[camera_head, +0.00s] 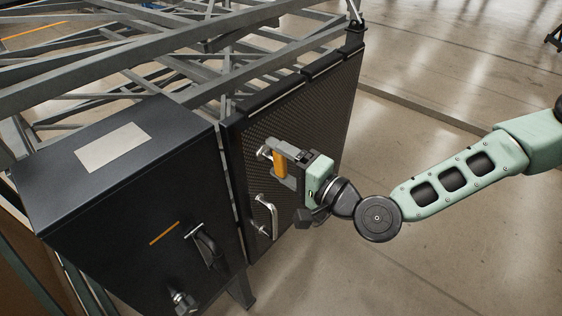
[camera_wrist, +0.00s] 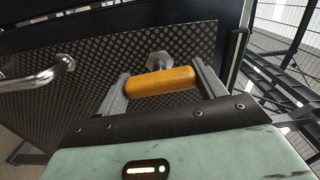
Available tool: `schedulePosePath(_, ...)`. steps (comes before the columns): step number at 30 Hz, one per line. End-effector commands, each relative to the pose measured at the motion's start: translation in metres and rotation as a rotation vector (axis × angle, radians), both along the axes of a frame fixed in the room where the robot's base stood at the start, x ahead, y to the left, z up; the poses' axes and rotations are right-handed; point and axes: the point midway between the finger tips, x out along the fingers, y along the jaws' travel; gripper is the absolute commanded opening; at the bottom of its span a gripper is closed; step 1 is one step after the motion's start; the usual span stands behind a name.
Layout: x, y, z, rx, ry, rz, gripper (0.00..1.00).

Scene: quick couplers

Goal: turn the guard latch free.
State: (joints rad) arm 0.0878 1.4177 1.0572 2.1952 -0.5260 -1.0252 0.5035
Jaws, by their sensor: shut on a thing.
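The guard latch shows as an orange-yellow handle on a round metal boss (camera_wrist: 159,60) at the perforated dark guard panel (camera_head: 315,100). My gripper (camera_head: 281,162) is at the panel's face. In the wrist view its two grey fingers stand at either end of the orange handle (camera_wrist: 160,81), and the gripper (camera_wrist: 161,86) is shut on it. The handle lies nearly level across the wrist view, with its right end slightly higher. In the head view the orange handle (camera_head: 280,165) is upright and partly covered by the fingers.
A metal pull handle (camera_head: 267,216) is on the panel below the gripper; it also shows at left in the wrist view (camera_wrist: 40,77). A black cabinet (camera_head: 130,200) with a black handle (camera_head: 206,248) stands left. Grey frame beams (camera_head: 200,62) run behind. The floor at right is open.

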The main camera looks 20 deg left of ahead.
Motion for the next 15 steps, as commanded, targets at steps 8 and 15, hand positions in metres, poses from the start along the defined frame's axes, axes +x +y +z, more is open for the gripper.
schedulePosePath(8, 0.0008, -0.0006, -0.0009, 0.035, 0.087, -0.002, 0.46)
schedulePosePath(15, 0.0006, -0.0003, -0.0006, 0.044, 0.107, -0.002, 0.46)
